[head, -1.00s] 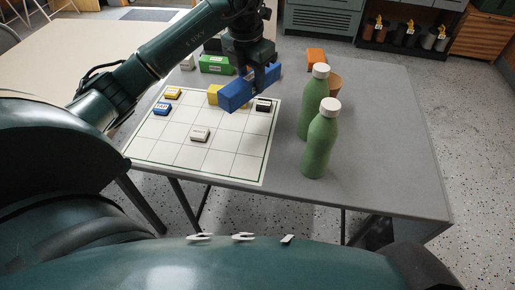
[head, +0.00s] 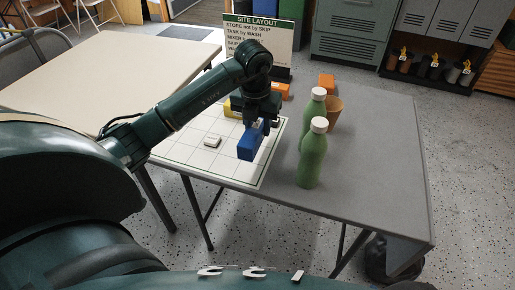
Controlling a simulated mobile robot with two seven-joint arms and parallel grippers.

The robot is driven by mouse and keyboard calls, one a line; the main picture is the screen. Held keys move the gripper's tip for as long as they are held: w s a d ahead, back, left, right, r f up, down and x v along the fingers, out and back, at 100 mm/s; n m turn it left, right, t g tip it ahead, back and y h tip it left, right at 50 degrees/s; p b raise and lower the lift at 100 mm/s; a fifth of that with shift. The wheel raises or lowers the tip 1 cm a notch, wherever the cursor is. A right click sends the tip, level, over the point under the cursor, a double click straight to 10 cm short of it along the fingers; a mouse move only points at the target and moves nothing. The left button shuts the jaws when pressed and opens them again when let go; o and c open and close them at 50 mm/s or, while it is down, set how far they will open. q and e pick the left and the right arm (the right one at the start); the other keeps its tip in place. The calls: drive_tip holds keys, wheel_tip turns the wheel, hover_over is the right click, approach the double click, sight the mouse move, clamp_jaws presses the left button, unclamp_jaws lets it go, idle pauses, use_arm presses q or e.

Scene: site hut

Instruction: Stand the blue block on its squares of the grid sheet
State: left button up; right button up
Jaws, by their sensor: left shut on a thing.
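The blue block (head: 247,146) is in my left gripper (head: 258,127), near the right side of the grid sheet (head: 182,155). The gripper is shut on it from above. The block covers part of the sheet's right squares. I cannot tell whether its lower end touches the sheet. A small white labelled tile (head: 212,140) lies on the sheet left of the block. A yellow block (head: 235,106) shows partly behind my left arm. My right gripper is not in view.
Two green bottles with white caps, a nearer one (head: 313,155) and a farther one (head: 315,108), stand right of the sheet. A tan cup (head: 333,110) and an orange block (head: 327,83) are behind them. A site layout sign (head: 258,45) stands at the back. The grey table's (head: 375,165) right side is clear.

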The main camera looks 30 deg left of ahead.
sight(256, 125)
use_arm(q)
drive_tip(key=shift+f, duration=3.4)
drive_tip(key=shift+f, duration=0.2)
drive_tip(key=o, duration=1.1)
drive_tip(key=shift+r, duration=0.1)
drive_tip(key=r, duration=0.4)
drive_tip(key=s+r, duration=0.1)
drive_tip(key=r, duration=0.7)
drive_tip(key=shift+s+d+r, duration=0.1)
drive_tip(key=shift+s+d, duration=0.05)
drive_tip(key=shift+s, duration=0.05)
